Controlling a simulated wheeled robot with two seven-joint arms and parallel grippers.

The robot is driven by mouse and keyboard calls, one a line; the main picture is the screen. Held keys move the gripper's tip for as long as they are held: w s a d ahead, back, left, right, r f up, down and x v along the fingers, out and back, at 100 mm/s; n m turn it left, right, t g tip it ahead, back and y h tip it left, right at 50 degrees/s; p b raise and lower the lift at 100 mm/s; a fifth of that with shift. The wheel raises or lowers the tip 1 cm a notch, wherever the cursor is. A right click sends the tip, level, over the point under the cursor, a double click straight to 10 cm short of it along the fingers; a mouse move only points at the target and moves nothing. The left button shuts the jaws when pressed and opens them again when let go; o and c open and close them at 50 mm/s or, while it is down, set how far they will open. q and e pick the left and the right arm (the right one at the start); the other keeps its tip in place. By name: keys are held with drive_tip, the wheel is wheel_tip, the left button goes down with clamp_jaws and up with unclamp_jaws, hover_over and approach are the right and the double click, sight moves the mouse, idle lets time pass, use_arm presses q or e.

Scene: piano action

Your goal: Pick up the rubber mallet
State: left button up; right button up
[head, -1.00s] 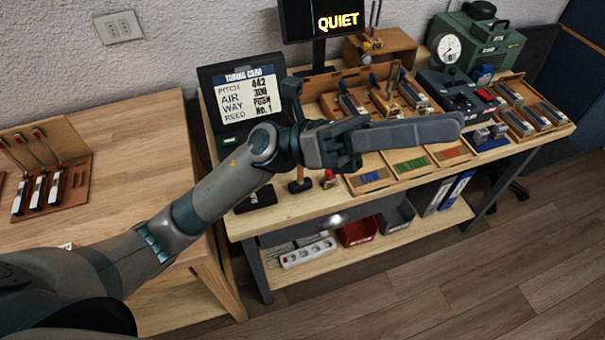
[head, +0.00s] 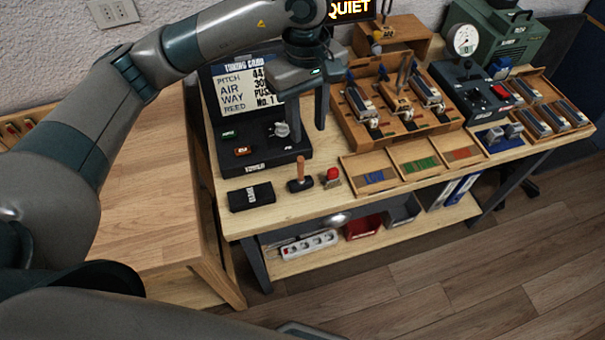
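The rubber mallet (head: 300,174) stands near the front edge of the workbench, its wooden handle pointing up and its black head (head: 300,186) resting on the bench top. My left gripper (head: 308,136) points down, above and behind the mallet in the picture. Its two fingers are apart with a gap between them, and nothing shows in its grasp. It is clear of the mallet. My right gripper is not in view.
A red-topped item (head: 332,175) stands close to the mallet's right. A black case (head: 250,197) lies to its left. The tuning card board (head: 245,90) is behind, and a tray with coloured compartments (head: 415,166) lies to the right.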

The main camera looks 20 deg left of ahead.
use_arm(q)
drive_tip(key=shift+w+a+r, duration=0.15)
drive_tip(key=shift+a, duration=0.2)
drive_tip(key=p, duration=0.4)
hover_over(301, 173)
drive_tip(key=w, duration=0.1)
wheel_tip(301, 173, down, 11)
drive_tip(key=shift+d+f, duration=0.1)
drive_tip(key=shift+w+f, duration=0.1)
drive_tip(key=shift+f, duration=0.45)
drive_tip(key=shift+p, duration=0.3)
